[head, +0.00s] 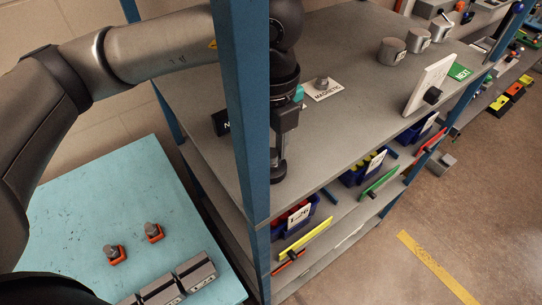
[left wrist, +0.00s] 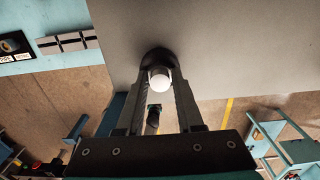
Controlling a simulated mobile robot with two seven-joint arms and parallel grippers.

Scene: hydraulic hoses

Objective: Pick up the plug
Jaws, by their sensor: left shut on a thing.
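My left gripper (head: 279,165) is over the grey top shelf (head: 345,125), just behind the blue front post. In the left wrist view its two fingers (left wrist: 158,88) are closed around a small dark thing with a round white end, which I take to be the plug (left wrist: 159,79). In the head view the plug is mostly hidden by the fingers, and I cannot tell whether it touches the shelf. A grey metal fitting (head: 322,82) stands on a white card marked MAGNETIC, behind and right of the gripper. My right gripper is not in view.
The blue post (head: 243,110) stands close to my left arm. A black label block (head: 221,122) lies left of the gripper. A white upright panel (head: 428,84) and grey cylinders (head: 391,51) stand farther right. Two orange-ringed fittings (head: 116,254) stand on the teal table (head: 75,205).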

